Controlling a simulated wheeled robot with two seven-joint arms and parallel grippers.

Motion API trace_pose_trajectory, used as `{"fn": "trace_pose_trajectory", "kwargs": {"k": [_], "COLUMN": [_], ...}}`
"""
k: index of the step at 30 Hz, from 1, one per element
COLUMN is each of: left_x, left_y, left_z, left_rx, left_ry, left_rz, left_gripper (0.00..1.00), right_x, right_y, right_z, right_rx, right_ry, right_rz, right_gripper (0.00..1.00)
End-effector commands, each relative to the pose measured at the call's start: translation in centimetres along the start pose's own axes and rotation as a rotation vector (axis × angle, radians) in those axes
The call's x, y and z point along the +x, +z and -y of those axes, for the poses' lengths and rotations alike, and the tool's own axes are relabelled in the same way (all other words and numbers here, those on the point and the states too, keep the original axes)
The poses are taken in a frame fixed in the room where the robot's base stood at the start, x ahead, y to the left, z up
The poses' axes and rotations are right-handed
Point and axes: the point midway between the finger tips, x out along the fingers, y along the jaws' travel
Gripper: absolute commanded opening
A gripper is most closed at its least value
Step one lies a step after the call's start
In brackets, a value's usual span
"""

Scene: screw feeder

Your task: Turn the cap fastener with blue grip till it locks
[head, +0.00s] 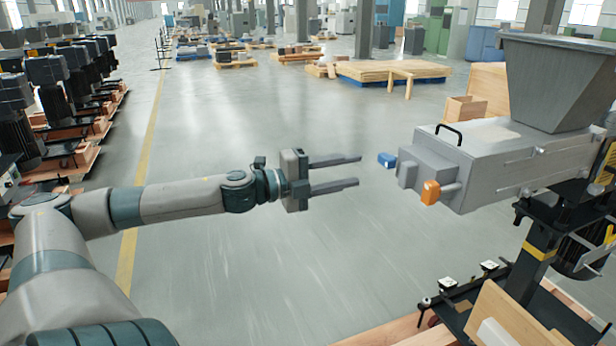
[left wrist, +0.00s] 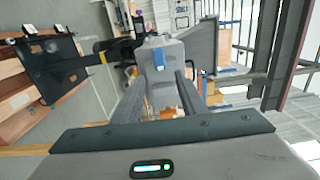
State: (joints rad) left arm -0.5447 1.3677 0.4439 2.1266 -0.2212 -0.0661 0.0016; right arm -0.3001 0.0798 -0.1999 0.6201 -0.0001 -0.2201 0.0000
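The cap fastener's blue grip (head: 386,160) sticks out at the left end of the grey screw feeder (head: 480,172). The blue grip also shows in the left wrist view (left wrist: 158,58), ahead of my fingers. My left gripper (head: 359,170) is open and empty, its two fingers pointing right toward the blue grip with a small gap before it. In the left wrist view the two fingers (left wrist: 160,80) stand apart below the blue grip. An orange grip (head: 430,192) sits on the near side of the feeder end. My right gripper is in neither view.
A grey hopper (head: 558,85) rises from the feeder, which rests on a black stand (head: 542,255). A black handle (head: 450,130) stands on the feeder's top. Wooden pallet boards (head: 400,330) lie below. The floor between my left arm and the feeder is clear.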

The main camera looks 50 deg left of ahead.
Motion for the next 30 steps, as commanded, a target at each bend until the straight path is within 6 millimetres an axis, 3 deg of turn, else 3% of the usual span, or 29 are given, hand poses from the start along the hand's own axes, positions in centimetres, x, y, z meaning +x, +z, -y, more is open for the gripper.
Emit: {"fn": "trace_pose_trajectory", "kwargs": {"k": [12, 30], "left_x": [-3.3, -8.6], "left_y": [0.1, 0.0], "left_z": [0.1, 0.0], "left_rx": [-0.001, 0.001], "left_ry": [0.004, 0.001], "left_rz": [0.002, 0.001], "left_gripper": [0.38, 0.38], "right_x": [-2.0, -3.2], "right_y": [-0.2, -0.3], "right_z": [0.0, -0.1], "right_rx": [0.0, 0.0], "right_ry": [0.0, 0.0], "right_rz": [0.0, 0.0], "right_gripper": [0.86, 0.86]}}
